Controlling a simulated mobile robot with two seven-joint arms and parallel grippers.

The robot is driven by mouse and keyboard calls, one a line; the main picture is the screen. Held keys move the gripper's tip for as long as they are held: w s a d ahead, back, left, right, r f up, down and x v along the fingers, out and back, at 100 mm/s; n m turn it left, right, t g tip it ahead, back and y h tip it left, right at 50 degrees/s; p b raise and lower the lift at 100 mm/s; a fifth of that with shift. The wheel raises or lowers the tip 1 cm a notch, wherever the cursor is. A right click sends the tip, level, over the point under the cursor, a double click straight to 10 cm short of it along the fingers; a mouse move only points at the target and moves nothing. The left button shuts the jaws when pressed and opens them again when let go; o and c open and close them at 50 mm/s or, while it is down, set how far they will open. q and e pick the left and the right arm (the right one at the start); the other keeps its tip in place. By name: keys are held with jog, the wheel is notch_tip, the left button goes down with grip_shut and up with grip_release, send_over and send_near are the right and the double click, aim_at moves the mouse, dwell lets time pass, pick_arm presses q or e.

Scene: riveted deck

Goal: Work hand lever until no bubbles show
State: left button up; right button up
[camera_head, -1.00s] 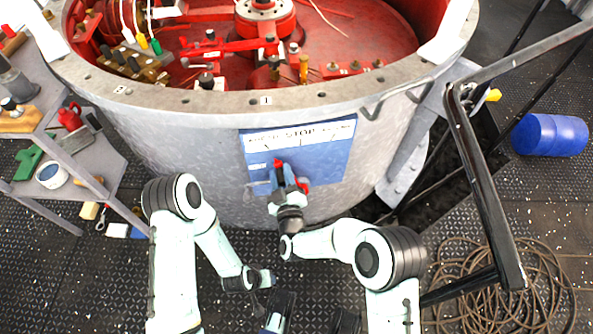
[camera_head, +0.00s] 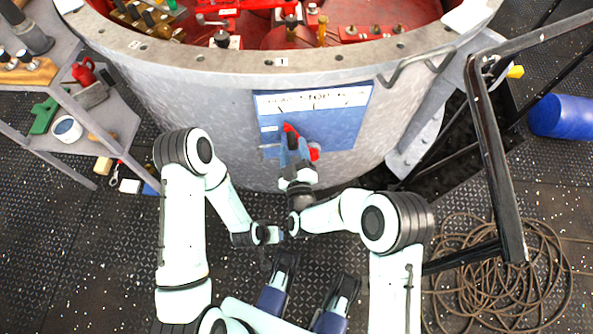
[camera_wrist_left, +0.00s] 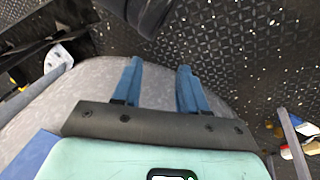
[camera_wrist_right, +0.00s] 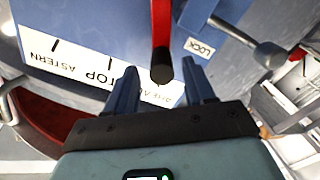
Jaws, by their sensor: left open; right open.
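A red lever with a black end shows in the right wrist view (camera_wrist_right: 161,35), in front of a blue panel (camera_head: 345,125) with a white label strip reading STOP, ASTERN and partly hidden AHEAD. My right gripper (camera_wrist_right: 160,68) is open. Its fingers stand either side of the lever's black end; whether they touch it I cannot tell. In the head view my right gripper (camera_head: 296,150) is at the panel and hides part of it. My left gripper (camera_wrist_left: 160,68) is open and empty, low in front of the drum. I can make out no bubbles.
A grey handle with a round knob (camera_wrist_right: 268,54) sits beside a LOCK label. The panel is on a big grey drum (camera_head: 190,85). A black rail (camera_head: 490,150), coiled rope (camera_head: 500,285) and blue barrel (camera_head: 560,117) are right. A cluttered grey shelf (camera_head: 110,120) is left.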

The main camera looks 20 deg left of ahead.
pick_arm(q)
jog(key=shift+s+d+r+g+h+p, duration=0.2)
jog(key=shift+s+d+r+p, duration=0.2)
jog(key=shift+s, duration=0.2)
jog(key=shift+s+d+r+g+h+p, duration=0.1)
jog(key=shift+s+d+r+g+p, duration=0.15)
jog(key=shift+s+r, duration=0.25)
pick_arm(e)
jog(key=v, duration=1)
pick_arm(q)
jog(key=shift+s+f, duration=0.1)
